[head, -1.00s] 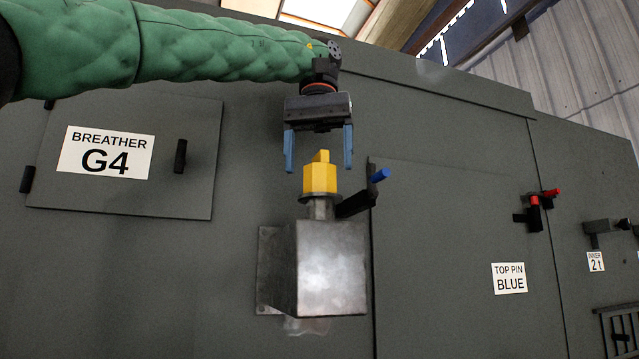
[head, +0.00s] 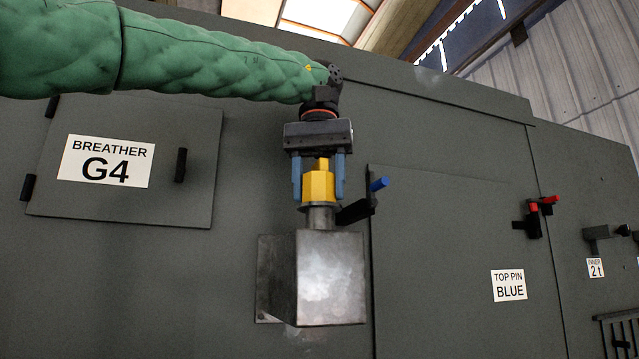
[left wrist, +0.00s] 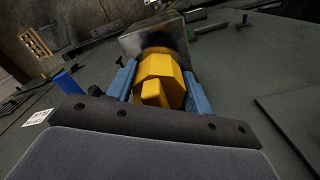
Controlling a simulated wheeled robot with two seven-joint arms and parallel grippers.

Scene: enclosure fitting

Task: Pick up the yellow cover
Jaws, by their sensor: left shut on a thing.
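The yellow cover (head: 318,187) sits upright on the short metal neck on top of a grey metal box, in the head view. It is faceted, with a narrow tab on top. My left gripper (head: 318,190) points down over it, with its blue fingers on both sides, shut on the cover. In the left wrist view the cover (left wrist: 158,82) lies between the two blue fingers (left wrist: 160,90). The cover's lower edge is at the neck's flange. My right gripper is not in view.
The metal box (head: 330,280) stands out from the grey enclosure wall. A black latch with a blue handle (head: 379,184) is close on the right. The G4 breather panel (head: 130,200) is on the left.

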